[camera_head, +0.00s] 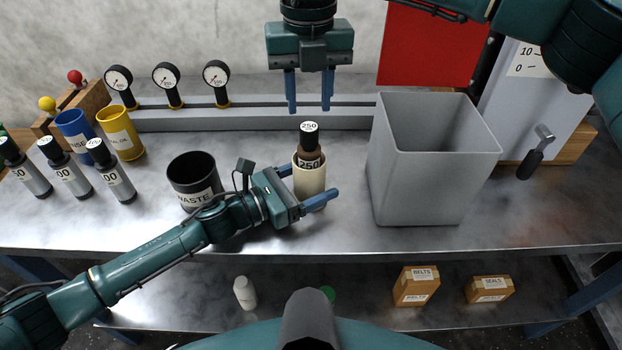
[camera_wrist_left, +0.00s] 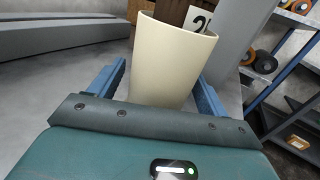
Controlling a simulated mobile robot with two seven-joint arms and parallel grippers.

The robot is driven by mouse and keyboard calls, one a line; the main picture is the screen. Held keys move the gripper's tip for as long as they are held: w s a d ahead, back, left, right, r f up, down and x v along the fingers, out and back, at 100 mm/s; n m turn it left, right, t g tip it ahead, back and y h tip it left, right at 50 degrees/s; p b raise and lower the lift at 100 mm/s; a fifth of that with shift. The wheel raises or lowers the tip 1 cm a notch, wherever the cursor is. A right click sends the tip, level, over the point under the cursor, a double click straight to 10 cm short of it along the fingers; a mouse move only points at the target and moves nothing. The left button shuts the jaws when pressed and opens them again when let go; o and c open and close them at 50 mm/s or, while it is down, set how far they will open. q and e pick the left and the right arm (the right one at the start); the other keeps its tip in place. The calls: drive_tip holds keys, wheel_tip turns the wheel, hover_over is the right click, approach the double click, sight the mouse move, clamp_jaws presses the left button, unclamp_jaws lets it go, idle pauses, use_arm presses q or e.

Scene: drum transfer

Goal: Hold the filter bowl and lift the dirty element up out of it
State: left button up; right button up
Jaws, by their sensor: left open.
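The cream filter bowl (camera_head: 309,186) stands upright on the metal bench; it also shows in the left wrist view (camera_wrist_left: 170,65). The dirty element (camera_head: 309,147), brown with a black top and "250" labels, stands in the bowl with its upper part above the rim. Its lower part is hidden. My left gripper (camera_head: 311,181) is open, with one blue finger on each side of the bowl; in the left wrist view, the fingers look apart from its wall. My right gripper (camera_head: 308,108) is open and empty, pointing down above and slightly behind the element's top.
A black waste bin (camera_head: 193,181) stands left of the bowl, close to my left arm. A large grey open bin (camera_head: 430,175) stands to the right. Gauges (camera_head: 167,80) line the back.

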use_arm(q)
drive_tip(key=c, duration=1.5)
